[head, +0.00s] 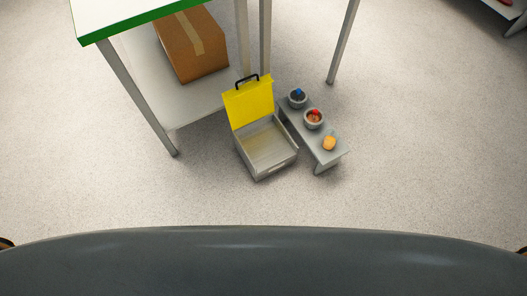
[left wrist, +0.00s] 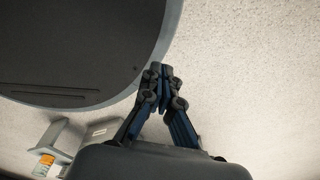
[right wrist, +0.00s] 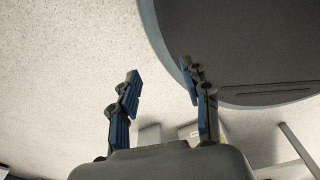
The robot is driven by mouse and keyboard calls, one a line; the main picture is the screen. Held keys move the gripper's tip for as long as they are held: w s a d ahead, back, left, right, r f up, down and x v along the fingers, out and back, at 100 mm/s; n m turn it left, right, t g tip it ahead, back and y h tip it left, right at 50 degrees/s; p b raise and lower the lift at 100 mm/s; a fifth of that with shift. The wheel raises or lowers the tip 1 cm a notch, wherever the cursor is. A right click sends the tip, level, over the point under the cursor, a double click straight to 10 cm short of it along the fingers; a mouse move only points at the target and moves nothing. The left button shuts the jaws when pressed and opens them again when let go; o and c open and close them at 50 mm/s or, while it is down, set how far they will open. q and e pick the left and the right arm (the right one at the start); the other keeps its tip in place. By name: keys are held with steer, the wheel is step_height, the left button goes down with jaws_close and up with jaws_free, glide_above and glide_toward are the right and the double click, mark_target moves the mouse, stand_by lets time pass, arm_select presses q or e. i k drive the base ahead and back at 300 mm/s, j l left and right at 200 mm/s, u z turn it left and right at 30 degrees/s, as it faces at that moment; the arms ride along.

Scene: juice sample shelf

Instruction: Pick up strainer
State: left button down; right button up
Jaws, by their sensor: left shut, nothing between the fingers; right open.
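I cannot make out a strainer for certain in any view. A low grey bench (head: 327,156) on the floor carries a grey bowl with something blue (head: 298,98), a grey bowl with something red (head: 314,119) and a small orange item (head: 329,143). They are too small to tell whether one is the strainer. My left gripper (left wrist: 167,75) is shut and empty in the left wrist view. My right gripper (right wrist: 160,72) is open and empty in the right wrist view. Both hang beside my round base, apart from the bench.
An open grey case (head: 268,147) with a raised yellow lid (head: 249,102) stands left of the bench. Behind is a green-edged white table (head: 130,14) with metal legs. A taped cardboard box (head: 190,55) sits on its lower shelf.

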mark_target(298, 97)
steer(key=i+l+z, duration=0.15)
steer(key=l+z, duration=0.15)
steer(key=i+l+z, duration=0.15)
steer(key=l+z, duration=0.15)
steer(key=l, duration=0.2)
steer(key=i+l+z, duration=0.2)
steer(key=l+z, duration=0.15)
steer(key=i+l+z, duration=0.6)
steer(key=i, duration=0.15)
steer(key=i+l+z, duration=0.15)
steer(key=i+z, duration=0.2)
steer(key=i, duration=0.15)
steer(key=i+u, duration=0.7)
steer(key=i+l+u, duration=0.15)
steer(key=u, duration=0.2)
